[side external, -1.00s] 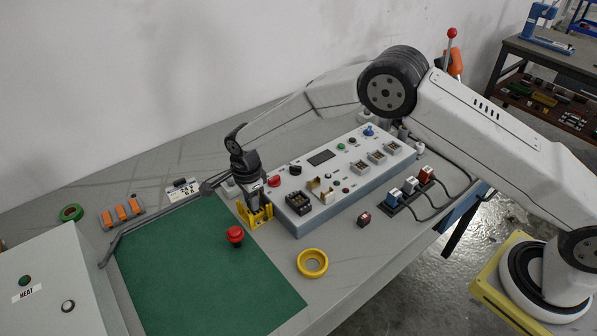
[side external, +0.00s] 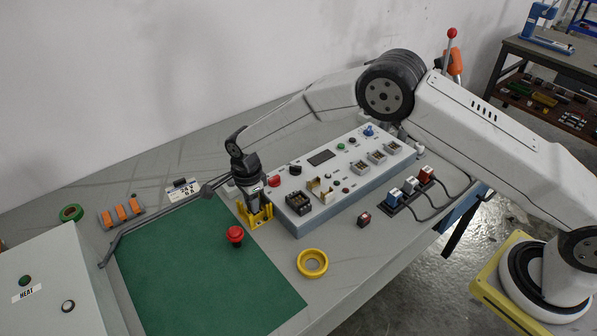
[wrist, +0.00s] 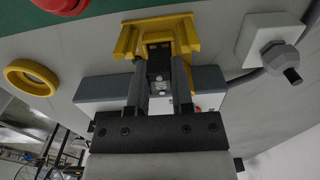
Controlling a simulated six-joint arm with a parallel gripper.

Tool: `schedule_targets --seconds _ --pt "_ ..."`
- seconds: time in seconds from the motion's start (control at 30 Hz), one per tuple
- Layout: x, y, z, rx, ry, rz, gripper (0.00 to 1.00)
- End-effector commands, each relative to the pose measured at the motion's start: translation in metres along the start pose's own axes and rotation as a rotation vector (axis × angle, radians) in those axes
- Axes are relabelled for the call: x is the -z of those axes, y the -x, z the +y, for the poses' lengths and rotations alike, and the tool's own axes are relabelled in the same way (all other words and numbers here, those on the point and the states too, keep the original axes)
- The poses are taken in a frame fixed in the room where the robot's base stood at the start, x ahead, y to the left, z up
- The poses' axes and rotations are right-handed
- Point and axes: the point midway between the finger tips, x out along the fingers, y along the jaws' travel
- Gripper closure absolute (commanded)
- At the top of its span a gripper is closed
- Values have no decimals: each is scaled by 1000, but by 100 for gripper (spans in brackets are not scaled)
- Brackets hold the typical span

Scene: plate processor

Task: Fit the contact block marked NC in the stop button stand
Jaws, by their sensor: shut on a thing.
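The yellow stop button stand (side external: 262,219) is at the right edge of the green mat, beside the grey control box. It also shows at the top of the wrist view (wrist: 130,40). My gripper (side external: 256,204) points down over the stand. In the wrist view its fingers (wrist: 160,85) are shut on a small dark contact block (wrist: 159,70), whose far end is at the stand's opening. Whether the block is seated is hidden, and its marking is too small to read. The red stop button (side external: 235,234) lies on the mat just in front of the stand.
A yellow ring (side external: 312,263) lies on the bare bench at front right. The grey control box (side external: 345,180) stands close to the stand's right. A small dark red block (side external: 364,219) lies in front of it. The green mat (side external: 195,275) is mostly clear.

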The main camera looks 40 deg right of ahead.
Motion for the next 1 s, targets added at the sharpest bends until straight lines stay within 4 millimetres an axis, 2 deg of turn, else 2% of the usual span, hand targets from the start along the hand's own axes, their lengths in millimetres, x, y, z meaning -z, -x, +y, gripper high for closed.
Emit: schedule_targets --seconds 1.0 --pt "0 -15 0 -1 0 0 100"
